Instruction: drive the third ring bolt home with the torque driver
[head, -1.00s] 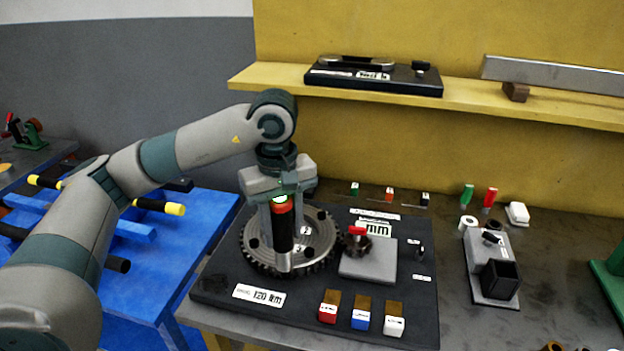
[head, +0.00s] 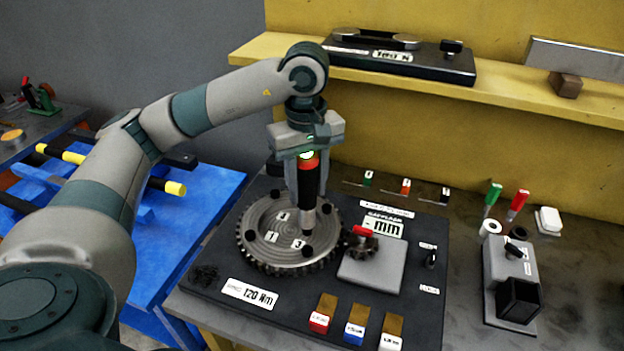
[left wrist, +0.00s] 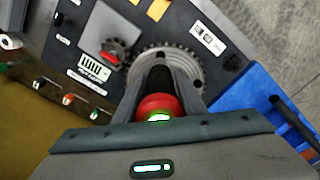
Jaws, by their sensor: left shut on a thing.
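The torque driver (head: 309,182), black with a red band and a green light on top, is held upright in my left gripper (head: 306,190), whose jaws are shut on it. In the left wrist view the driver's red collar (left wrist: 158,106) sits between the fingers. My right gripper is not in view.
A grey block with a small gear and red piece (head: 372,262) stands right of the ring on the black board (head: 205,295). Red, blue and white blocks (head: 355,333) line the front. A grey fixture (head: 511,270) stands further right. A yellow shelf (head: 500,100) runs behind.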

